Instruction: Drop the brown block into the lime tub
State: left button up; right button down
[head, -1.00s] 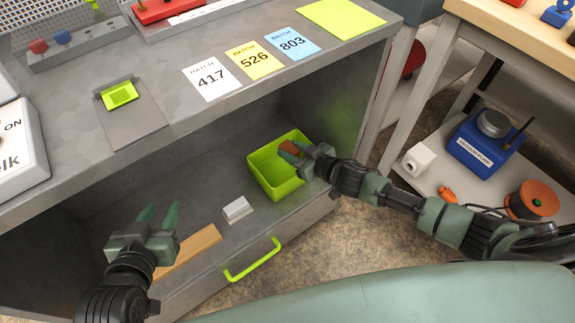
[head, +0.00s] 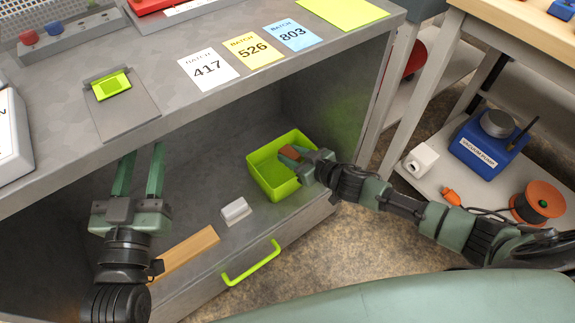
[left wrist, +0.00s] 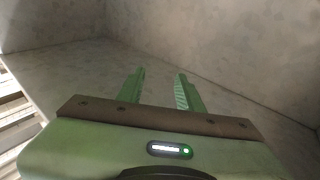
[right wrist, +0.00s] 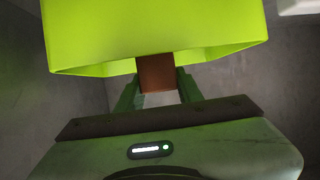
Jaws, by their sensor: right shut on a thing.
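The lime tub (head: 283,186) stands in the open lower compartment of the grey bench, at its right end. My right gripper (head: 293,154) is at the tub's right side and is shut on the brown block (head: 288,153), which shows over the tub's opening in the head view. In the right wrist view the brown block (right wrist: 156,73) sits between the fingers, in front of the lime tub (right wrist: 150,30). My left gripper (head: 140,165) is open and empty in the left part of the compartment; its parted fingers (left wrist: 160,90) also show in the left wrist view.
A white-grey block (head: 235,211) and a wooden strip (head: 185,254) lie in the compartment between the grippers. A lime handle (head: 252,264) is on the drawer front. The bench top (head: 150,55) overhangs the compartment. A wooden table (head: 520,40) stands at right.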

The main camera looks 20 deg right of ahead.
pick_arm(q)
jog(key=shift+r, duration=0.15)
pick_arm(e)
jog(key=c, duration=0.9)
grip_release()
jog(key=shift+o, duration=0.2)
jog(key=shift+s, duration=0.15)
pick_arm(q)
notch_tip(320, 180, down, 11)
jog(key=s+a+g+y+p, duration=0.2)
jog(key=s+g, duration=0.1)
jog(key=g, duration=0.3)
jog(key=shift+a, duration=0.2)
pick_arm(e)
jog(key=v, duration=0.7)
jog(key=shift+s+d, duration=0.15)
jog(key=shift+d, duration=0.05)
jog(key=shift+r, duration=0.1)
